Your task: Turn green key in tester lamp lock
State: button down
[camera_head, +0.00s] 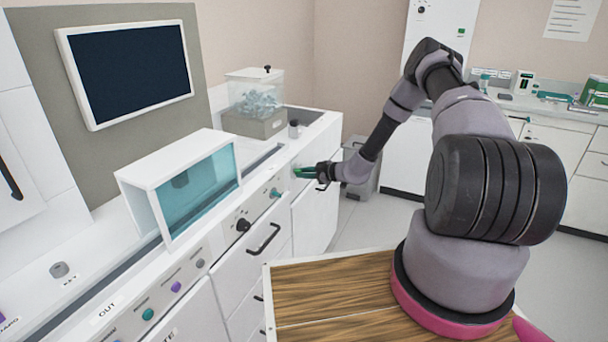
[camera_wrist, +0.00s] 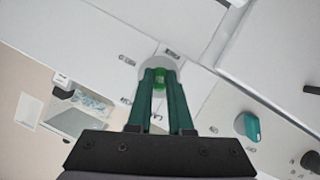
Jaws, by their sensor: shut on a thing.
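The green key (camera_wrist: 160,78) sits between the tips of my gripper (camera_wrist: 160,85) in the wrist view. Behind it is a round pale lock plate (camera_wrist: 146,68) on the white panel, and the key appears to be in the lock. The two teal fingers are shut on the key. In the head view my gripper (camera_head: 304,172) reaches the front of the white counter unit, past the teal knob; the key and lock are too small or hidden there. How far the key is turned I cannot tell.
A teal knob (camera_head: 275,193) and a black knob (camera_head: 243,225) stick out of the panel near my gripper; the teal knob also shows in the wrist view (camera_wrist: 251,128). A drawer handle (camera_head: 263,239) is below. A clear bin (camera_head: 256,92) stands on the counter.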

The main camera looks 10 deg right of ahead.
jog(key=shift+w+a+r, duration=0.1)
jog(key=shift+a+r, duration=0.15)
jog(key=shift+m+g+y, duration=0.5)
jog(key=shift+m+g, duration=0.1)
jog(key=shift+m, duration=0.4)
jog(key=c, duration=0.8)
grip_release()
jog(key=shift+o, duration=0.2)
jog(key=shift+f, duration=0.1)
jog(key=shift+d, duration=0.1)
